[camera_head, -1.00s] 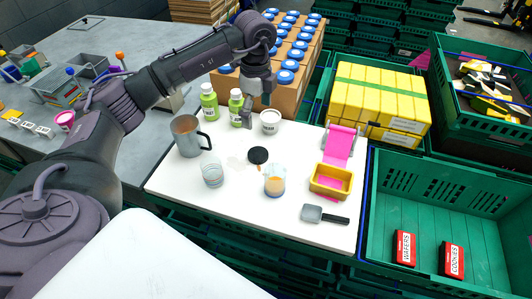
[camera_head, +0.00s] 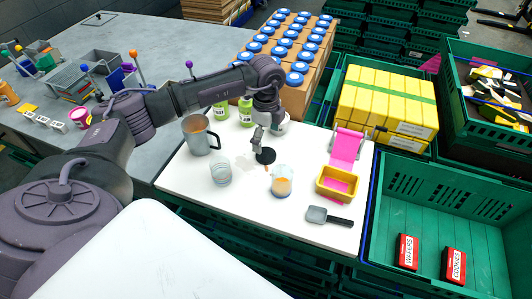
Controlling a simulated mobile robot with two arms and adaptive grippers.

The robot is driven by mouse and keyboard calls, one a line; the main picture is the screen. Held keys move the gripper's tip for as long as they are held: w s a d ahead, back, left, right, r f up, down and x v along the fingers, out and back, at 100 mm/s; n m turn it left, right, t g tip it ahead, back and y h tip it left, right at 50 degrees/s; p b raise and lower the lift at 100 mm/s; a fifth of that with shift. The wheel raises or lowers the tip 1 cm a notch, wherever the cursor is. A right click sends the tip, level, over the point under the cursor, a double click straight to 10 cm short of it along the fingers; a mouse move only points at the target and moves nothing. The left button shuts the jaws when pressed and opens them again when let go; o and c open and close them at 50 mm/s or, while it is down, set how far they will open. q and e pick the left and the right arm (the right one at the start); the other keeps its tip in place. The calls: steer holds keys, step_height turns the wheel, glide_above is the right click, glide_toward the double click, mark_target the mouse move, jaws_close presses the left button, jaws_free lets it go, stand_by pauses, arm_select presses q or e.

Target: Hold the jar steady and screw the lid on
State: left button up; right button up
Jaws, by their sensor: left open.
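A black round lid (camera_head: 266,156) lies on the white board, just behind a clear jar (camera_head: 282,181) with orange contents. The jar stands upright with its top uncovered. My left gripper (camera_head: 261,143) is open and points down just above and behind the lid. One finger overlaps the lid's edge in the picture, and I cannot tell if they touch. My right gripper is not in view.
A grey mug (camera_head: 198,137) and a clear glass (camera_head: 221,175) stand left of the jar. A white tub (camera_head: 280,125) and green bottles (camera_head: 246,112) stand behind. The white board (camera_head: 250,220) is bare in front.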

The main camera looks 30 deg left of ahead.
mark_target(266, 154)
arm_select(q)
steer(key=shift+f, duration=0.15)
steer(key=f, duration=0.1)
steer(key=f+p, duration=0.1)
steer(key=f, duration=0.1)
steer(key=f+p, duration=0.1)
steer(key=shift+s+d+f, duration=0.15)
steer(key=shift+s, duration=0.25)
steer(key=shift+f, duration=0.35)
steer(key=shift+c, duration=0.2)
steer(key=c, duration=0.7)
